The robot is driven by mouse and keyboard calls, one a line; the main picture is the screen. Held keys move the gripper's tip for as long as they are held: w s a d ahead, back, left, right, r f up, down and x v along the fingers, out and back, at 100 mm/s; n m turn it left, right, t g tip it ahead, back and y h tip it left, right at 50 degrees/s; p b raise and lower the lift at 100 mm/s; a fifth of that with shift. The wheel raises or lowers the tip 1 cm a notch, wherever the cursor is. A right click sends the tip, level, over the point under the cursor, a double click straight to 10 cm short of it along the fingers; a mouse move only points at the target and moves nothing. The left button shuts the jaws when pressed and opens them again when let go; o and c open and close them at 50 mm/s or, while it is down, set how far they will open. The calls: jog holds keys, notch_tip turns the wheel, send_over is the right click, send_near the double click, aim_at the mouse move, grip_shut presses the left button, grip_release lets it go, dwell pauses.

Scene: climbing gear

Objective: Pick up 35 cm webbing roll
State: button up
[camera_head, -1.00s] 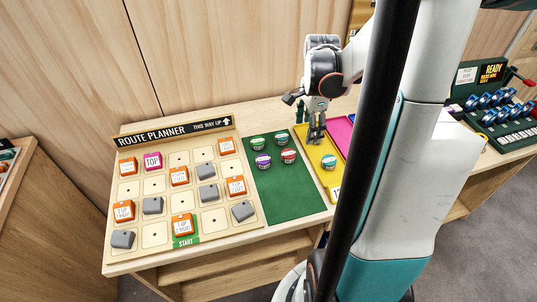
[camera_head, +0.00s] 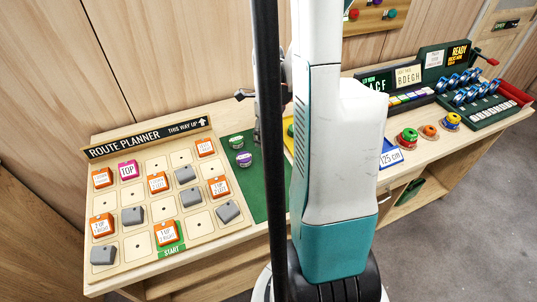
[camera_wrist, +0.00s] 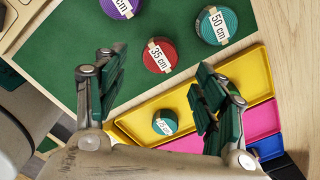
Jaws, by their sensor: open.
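The 35 cm webbing roll is a red disc (camera_wrist: 160,56) with a cream label, lying on the green mat (camera_wrist: 70,45) in the wrist view. My gripper (camera_wrist: 161,84) is open and empty, with one dark green finger pad to the left and one to the right. The roll shows beyond and between the fingers, apart from them. I cannot tell the height above it. In the head view my arm and a black pole hide the red roll and most of my gripper.
A purple roll (camera_wrist: 120,7) and a green 50 cm roll (camera_wrist: 216,25) lie near the red one. A teal roll (camera_wrist: 165,122) sits in the yellow tray (camera_wrist: 258,70). Pink (camera_wrist: 262,121) and blue (camera_wrist: 268,147) trays adjoin. The route planner board (camera_head: 150,222) stands left of the mat.

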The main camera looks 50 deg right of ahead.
jog(key=shift+s+f+b, duration=0.1)
jog(key=shift+f+b, duration=1.35)
jog(key=shift+f, duration=1.85)
jog(key=c, duration=1.2)
